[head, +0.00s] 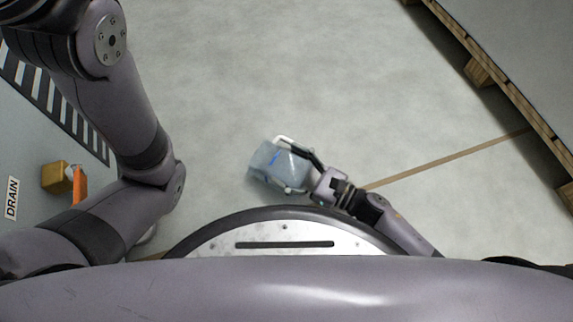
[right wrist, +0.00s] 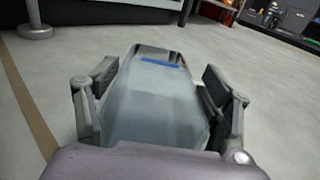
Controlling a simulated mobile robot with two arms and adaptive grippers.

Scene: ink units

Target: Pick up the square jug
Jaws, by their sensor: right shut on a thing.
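The square jug (head: 273,165) is a translucent grey-blue block with a blue mark, seen in the head view just ahead of my base. In the right wrist view the jug (right wrist: 155,100) fills the space between the fingers. My right gripper (head: 302,170) is shut on it, with one finger along each side. I cannot tell whether the jug touches the floor or hangs above it. My left arm comes in from the left, but its gripper is not in view.
A wooden pallet edge (head: 480,72) runs along the upper right. The floor ahead is clear.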

